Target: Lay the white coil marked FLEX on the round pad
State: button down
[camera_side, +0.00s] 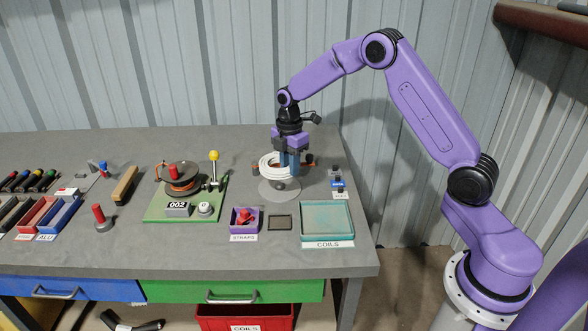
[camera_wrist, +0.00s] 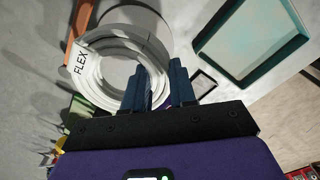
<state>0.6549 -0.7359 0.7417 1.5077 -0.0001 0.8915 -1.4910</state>
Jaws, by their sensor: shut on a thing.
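The white coil (camera_side: 266,166) shows in both views. In the wrist view its FLEX tag (camera_wrist: 81,57) faces up on the left side of the ring (camera_wrist: 96,86). My gripper (camera_side: 290,170) points down and is shut on the right side of the coil; its blue fingers (camera_wrist: 158,82) stand at the coil wall. The round grey pad (camera_side: 278,195) lies under the coil, and its front part shows below it. The coil appears to be above the pad; any gap between them is hard to tell.
The teal COILS tray (camera_side: 327,235) stands front right, also in the wrist view (camera_wrist: 205,48). A purple STRAPS box (camera_side: 233,226) and small dark tray (camera_side: 281,222) lie in front. A green board with a reel (camera_side: 150,214) is left. Small items (camera_side: 338,182) lie right of the pad.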

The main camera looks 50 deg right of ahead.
jog(key=shift+f, duration=2.6)
jog(key=shift+f, duration=0.6)
jog(key=c, duration=0.8)
grip_release()
jog(key=shift+r, duration=3.5)
